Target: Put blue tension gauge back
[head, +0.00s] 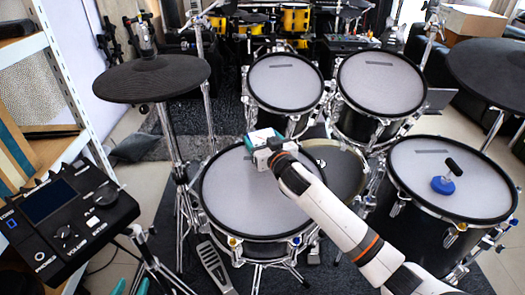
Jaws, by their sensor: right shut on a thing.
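A blue round piece (443,185) with a short black handle rests on the pale mesh head of the right drum (420,200). It is the only plainly blue loose thing I see on the drums, and no gripper is near it. My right gripper (262,140) reaches over the far part of the front middle drum (235,200). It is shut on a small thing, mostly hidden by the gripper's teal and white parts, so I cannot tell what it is. Two teal fingertips of my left gripper (131,287) show apart at the bottom left edge, with nothing visible between them.
Two raised drums (285,85) (380,85) stand behind. A black cymbal pad (152,78) is at left and another (490,70) at right. A drum module (65,220) and a shelf (50,90) flank the left side. A pedal (215,268) is on the floor.

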